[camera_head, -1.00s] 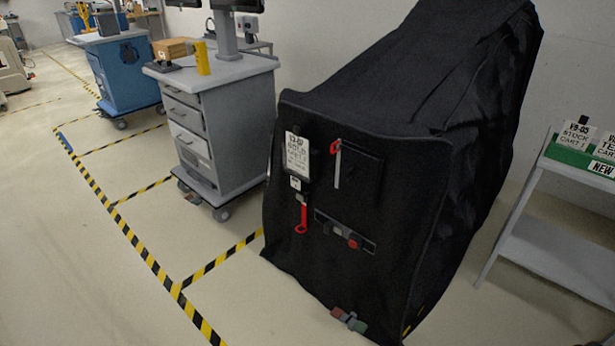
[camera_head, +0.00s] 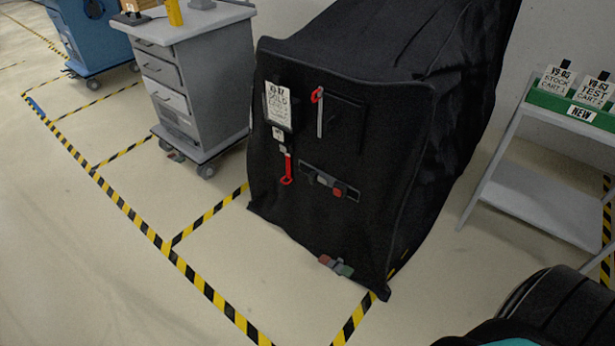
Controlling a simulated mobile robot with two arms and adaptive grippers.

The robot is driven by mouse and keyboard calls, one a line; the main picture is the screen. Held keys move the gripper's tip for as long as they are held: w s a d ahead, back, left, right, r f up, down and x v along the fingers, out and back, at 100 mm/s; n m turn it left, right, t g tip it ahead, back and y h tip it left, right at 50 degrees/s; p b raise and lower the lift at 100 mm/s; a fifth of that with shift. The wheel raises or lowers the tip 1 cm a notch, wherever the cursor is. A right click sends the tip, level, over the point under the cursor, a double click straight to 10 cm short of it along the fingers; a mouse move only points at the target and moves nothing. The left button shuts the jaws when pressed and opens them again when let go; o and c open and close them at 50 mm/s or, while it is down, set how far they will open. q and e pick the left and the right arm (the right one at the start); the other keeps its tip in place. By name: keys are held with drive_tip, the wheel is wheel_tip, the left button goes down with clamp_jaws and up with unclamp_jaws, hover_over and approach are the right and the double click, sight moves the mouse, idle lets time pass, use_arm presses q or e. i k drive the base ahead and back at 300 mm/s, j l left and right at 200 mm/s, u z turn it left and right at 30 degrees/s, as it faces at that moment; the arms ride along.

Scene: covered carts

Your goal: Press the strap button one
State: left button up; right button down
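A cart under a black cover (camera_head: 400,110) stands in the middle of the view. On its front a short dark strap (camera_head: 308,170) runs across, with a grey buckle piece (camera_head: 322,180) and a small red button-like piece (camera_head: 338,192) at its right. A red pull tag (camera_head: 288,170) hangs to the left of the strap. A red-topped grey zip or handle (camera_head: 319,112) is above it. Low on the cover is a red, grey and green piece (camera_head: 335,265). Neither of my grippers shows.
A grey drawer cart (camera_head: 185,75) stands left and a blue cart (camera_head: 90,35) behind it. A grey shelf cart (camera_head: 545,165) with a green sign bin is at right. Yellow-black floor tape (camera_head: 205,287) marks bays. The floor in front is clear.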

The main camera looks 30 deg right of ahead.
sight(283, 148)
drive_tip(key=i+z, duration=0.2)
drive_tip(key=z, duration=0.25)
drive_tip(key=i+j+z, duration=0.15)
drive_tip(key=z, duration=0.3)
